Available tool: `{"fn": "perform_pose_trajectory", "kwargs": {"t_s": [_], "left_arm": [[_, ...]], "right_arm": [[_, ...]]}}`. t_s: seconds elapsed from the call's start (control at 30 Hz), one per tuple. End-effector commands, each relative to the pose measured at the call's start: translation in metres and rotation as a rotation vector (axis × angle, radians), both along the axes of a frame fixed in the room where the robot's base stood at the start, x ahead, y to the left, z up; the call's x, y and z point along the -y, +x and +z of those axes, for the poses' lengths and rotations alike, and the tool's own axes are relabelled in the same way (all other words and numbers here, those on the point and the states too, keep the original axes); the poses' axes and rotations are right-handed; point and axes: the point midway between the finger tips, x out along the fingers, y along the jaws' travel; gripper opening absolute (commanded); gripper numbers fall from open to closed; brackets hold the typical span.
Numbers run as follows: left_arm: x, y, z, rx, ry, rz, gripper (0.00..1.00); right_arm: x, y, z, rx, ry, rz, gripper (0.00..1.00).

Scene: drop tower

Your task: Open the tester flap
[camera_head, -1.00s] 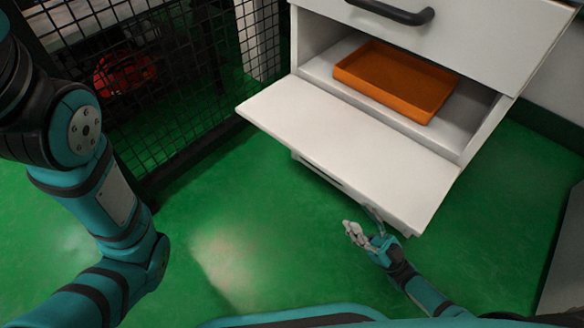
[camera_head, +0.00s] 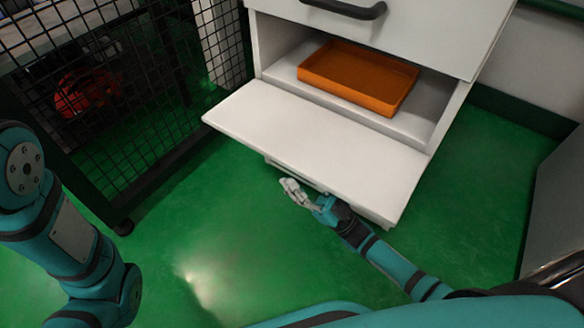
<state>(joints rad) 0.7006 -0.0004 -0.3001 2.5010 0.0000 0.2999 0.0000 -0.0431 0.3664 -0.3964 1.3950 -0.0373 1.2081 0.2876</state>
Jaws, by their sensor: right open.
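The white tester flap (camera_head: 320,140) is folded down and out from the white cabinet (camera_head: 400,25), leaving the compartment above it open. An orange tray (camera_head: 358,78) sits inside the compartment. My right gripper (camera_head: 292,191) is open and empty, just in front of and below the middle of the flap's front edge. I cannot tell whether it touches the flap. My left arm shows at the left, but its gripper is out of view.
A black mesh fence (camera_head: 140,90) stands left of the cabinet, with a red object (camera_head: 88,92) behind it. A dark handle (camera_head: 345,9) is on the cabinet front above the compartment. A grey panel (camera_head: 555,205) stands at the right. Green floor in front is clear.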

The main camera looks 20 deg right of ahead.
Motion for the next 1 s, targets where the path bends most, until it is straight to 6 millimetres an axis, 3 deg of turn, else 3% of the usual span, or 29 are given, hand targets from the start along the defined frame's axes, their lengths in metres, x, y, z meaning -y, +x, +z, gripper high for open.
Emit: {"fn": "perform_pose_trajectory", "kwargs": {"t_s": [0.23, 0.57, 0.87, 1.0], "left_arm": [[-0.001, -0.002, -0.007, 0.005, -0.001, -0.001, 0.40], [0.000, 0.000, -0.007, 0.000, 0.000, 0.000, 0.40], [0.001, 0.003, -0.006, -0.005, 0.001, 0.001, 0.40], [0.001, 0.002, -0.006, -0.005, 0.001, 0.001, 0.40]], "right_arm": [[-0.014, 0.013, 0.018, 0.001, 0.001, 0.000, 0.40], [-0.015, 0.014, 0.020, 0.000, 0.000, 0.000, 0.40], [-0.015, 0.014, 0.020, 0.001, 0.000, -0.001, 0.01], [-0.015, 0.015, 0.020, 0.001, 0.000, -0.002, 0.00]]}}
